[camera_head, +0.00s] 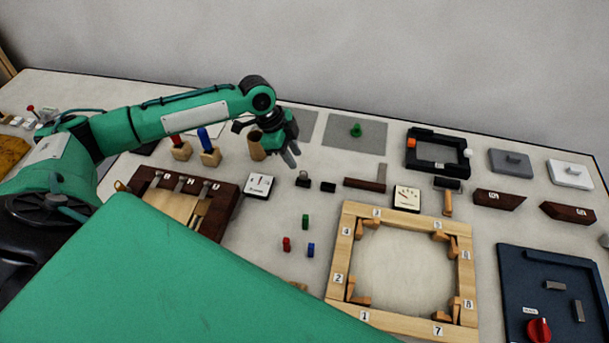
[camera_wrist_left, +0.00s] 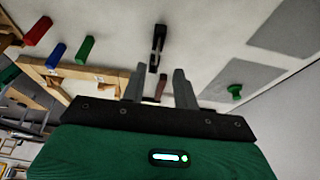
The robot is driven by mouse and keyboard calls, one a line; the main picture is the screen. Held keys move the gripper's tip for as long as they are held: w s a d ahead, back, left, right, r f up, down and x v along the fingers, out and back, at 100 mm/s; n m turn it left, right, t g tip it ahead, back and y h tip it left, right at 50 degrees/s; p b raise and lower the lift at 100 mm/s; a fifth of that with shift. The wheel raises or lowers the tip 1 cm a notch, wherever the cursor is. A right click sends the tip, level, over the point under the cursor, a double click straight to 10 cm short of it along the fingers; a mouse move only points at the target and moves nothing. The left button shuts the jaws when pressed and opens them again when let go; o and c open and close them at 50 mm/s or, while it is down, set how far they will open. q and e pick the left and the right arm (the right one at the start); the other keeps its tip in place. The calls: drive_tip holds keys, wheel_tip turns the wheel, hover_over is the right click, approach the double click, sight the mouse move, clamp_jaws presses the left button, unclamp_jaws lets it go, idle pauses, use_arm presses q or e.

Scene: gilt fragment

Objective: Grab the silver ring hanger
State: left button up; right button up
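A small dark block with what looks like a ring or loop on top (camera_head: 303,181) stands on the table just right of and below my left gripper in the head view; it may be the silver ring hanger, but silver is hard to make out. My left gripper (camera_head: 290,154) is open and empty, above the table, fingers pointing down. In the left wrist view, a dark looped piece (camera_wrist_left: 158,38) lies ahead, between the lines of the two spread fingertips (camera_wrist_left: 158,76), apart from them. My right gripper is not in view.
A small black block (camera_head: 328,187) stands close to the right. A white labelled box (camera_head: 259,186) and a brown slotted box (camera_head: 225,206) are to the left. A wooden frame (camera_head: 338,270) lies nearer, with small coloured blocks beside it. A grey mat (camera_head: 337,135) lies behind.

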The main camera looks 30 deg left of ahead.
sight(304, 175)
use_arm(q)
drive_tip(key=p+x, duration=0.1)
drive_tip(key=x, duration=0.1)
drive_tip(key=shift+d+f, duration=0.25)
drive_tip(key=shift+f, duration=0.15)
drive_tip(key=p+x, duration=0.1)
drive_tip(key=x, duration=0.2)
drive_tip(key=shift+s+f+p, duration=0.15)
drive_tip(key=shift+f+p, duration=0.05)
drive_tip(key=shift+p, duration=0.15)
drive_tip(key=shift+d+f, duration=0.1)
drive_tip(key=shift+f, duration=0.25)
clamp_jaws()
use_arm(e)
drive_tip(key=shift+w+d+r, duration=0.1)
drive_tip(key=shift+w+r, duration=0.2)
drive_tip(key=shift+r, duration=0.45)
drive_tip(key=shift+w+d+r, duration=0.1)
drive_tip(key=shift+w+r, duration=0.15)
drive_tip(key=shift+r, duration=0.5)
